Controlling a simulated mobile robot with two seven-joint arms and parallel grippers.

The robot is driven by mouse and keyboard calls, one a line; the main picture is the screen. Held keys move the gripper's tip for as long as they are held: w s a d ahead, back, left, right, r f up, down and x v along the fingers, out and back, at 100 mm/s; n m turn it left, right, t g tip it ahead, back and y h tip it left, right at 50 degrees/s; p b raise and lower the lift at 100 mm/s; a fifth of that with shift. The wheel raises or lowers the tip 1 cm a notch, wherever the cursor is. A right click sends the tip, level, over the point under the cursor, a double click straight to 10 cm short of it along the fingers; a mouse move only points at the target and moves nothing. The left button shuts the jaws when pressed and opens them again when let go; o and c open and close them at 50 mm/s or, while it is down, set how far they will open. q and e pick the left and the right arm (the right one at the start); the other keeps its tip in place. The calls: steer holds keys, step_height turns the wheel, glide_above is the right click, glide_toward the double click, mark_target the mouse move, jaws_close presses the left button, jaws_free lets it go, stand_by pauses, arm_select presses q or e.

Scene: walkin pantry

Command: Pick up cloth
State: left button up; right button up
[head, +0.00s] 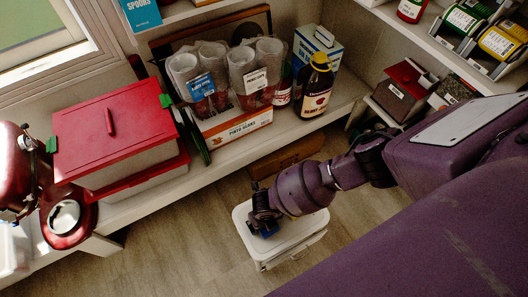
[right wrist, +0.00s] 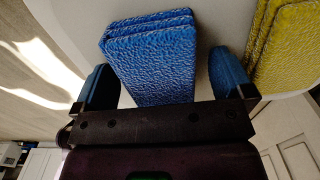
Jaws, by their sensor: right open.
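A folded blue cloth (right wrist: 150,58) with a speckled, textured surface lies on a white surface in the right wrist view. A folded yellow cloth (right wrist: 275,45) lies to its right, partly cut off by the frame edge. My right gripper (right wrist: 165,82) is open, with one blue finger on each side of the blue cloth and a visible gap to each finger. The cloth's near end is hidden behind the gripper body. In the head view my right gripper (head: 265,223) is over a low white box-shaped stand (head: 290,248) and hides most of its top. My left gripper is not in view.
A shelf (head: 225,155) behind the stand carries a red-lidded box (head: 110,135), plastic cups (head: 255,65) and a dark bottle (head: 317,88). A cardboard box (head: 285,157) sits under it. A red appliance (head: 68,215) stands at left. Wooden floor (head: 180,250) left of the stand is clear.

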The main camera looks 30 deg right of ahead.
steer(key=shift+w, duration=0.1)
steer(key=c, duration=0.9)
steer(key=shift+c, duration=0.9)
steer(key=r, duration=0.1)
steer(key=r+p, duration=0.1)
steer(key=r, duration=0.2)
steer(key=shift+w+r+p, duration=0.3)
steer(key=shift+r+p, duration=0.1)
arm_select(q)
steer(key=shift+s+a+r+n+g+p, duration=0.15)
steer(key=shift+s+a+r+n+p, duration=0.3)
steer(key=shift+p, duration=0.8)
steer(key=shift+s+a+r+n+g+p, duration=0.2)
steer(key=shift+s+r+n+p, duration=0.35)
steer(key=shift+p, duration=0.65)
arm_select(e)
step_height(320, 180, up, 15)
steer(key=shift+s+r, duration=0.2)
steer(key=shift+s, duration=0.15)
